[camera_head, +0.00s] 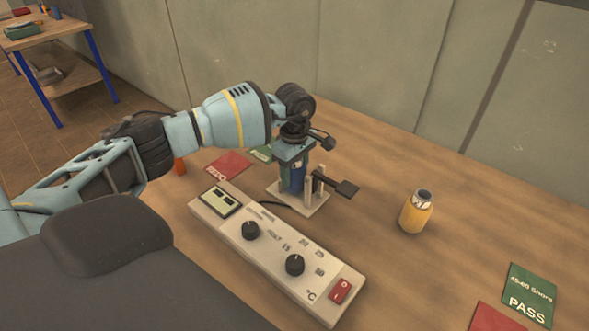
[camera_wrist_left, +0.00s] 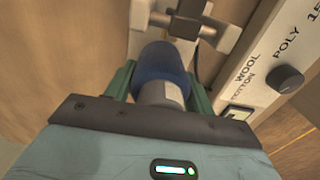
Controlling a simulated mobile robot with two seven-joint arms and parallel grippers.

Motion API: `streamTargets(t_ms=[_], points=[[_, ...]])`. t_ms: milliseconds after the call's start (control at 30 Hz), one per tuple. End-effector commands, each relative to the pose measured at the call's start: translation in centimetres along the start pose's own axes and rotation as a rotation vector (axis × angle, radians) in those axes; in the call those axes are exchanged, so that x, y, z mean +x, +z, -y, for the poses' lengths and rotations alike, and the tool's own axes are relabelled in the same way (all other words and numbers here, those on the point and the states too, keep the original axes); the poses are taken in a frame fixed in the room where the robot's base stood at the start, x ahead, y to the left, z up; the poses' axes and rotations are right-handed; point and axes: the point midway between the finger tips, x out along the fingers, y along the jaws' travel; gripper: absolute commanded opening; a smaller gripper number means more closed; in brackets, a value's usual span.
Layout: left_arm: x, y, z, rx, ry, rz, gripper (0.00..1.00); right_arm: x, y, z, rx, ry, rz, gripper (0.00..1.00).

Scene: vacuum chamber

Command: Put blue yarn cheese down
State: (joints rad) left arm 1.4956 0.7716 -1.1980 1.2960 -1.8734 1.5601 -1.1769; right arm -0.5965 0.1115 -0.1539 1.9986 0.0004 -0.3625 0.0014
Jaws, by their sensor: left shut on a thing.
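The blue yarn cheese (camera_head: 293,180) is upright between the fingers of my left gripper (camera_head: 295,168), which is shut on it. In the left wrist view the blue yarn cheese (camera_wrist_left: 162,62) shows with its grey core end toward the camera, a green finger on each side. It is at a small stand with a pale base (camera_head: 308,204), posts and a dark lever paddle (camera_head: 344,187). I cannot tell whether its lower end touches the base. A yellow yarn cheese (camera_head: 416,214) stands apart on the table to the right. My right gripper is out of view.
A long control box (camera_head: 270,262) with two black knobs and a red switch lies just in front of the stand. Red (camera_head: 228,164) and green (camera_head: 262,153) cards lie behind; a green PASS card (camera_head: 528,295) lies front right. The wooden table (camera_head: 450,175) is clear around the yellow cheese.

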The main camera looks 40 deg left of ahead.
Motion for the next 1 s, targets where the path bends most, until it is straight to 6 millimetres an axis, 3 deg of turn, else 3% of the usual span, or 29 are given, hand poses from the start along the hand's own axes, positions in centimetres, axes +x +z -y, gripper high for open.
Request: streamTargets(t_ms=[300,333,500,800,1000], points=[[0.3,0.0,0.0,0.000,0.001,0.000,0.29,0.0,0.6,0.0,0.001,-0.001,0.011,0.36],[0.3,0.0,0.0,0.000,0.001,0.000,0.55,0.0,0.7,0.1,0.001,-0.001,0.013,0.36],[0.2,0.0,0.0,0.000,0.001,0.000,0.76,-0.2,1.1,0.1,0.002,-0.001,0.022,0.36],[0.0,0.0,0.0,0.000,0.002,0.000,0.76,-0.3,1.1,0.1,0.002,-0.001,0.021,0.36],[-2.1,0.0,-0.1,0.001,0.005,0.000,0.76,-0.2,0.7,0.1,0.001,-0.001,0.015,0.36]])
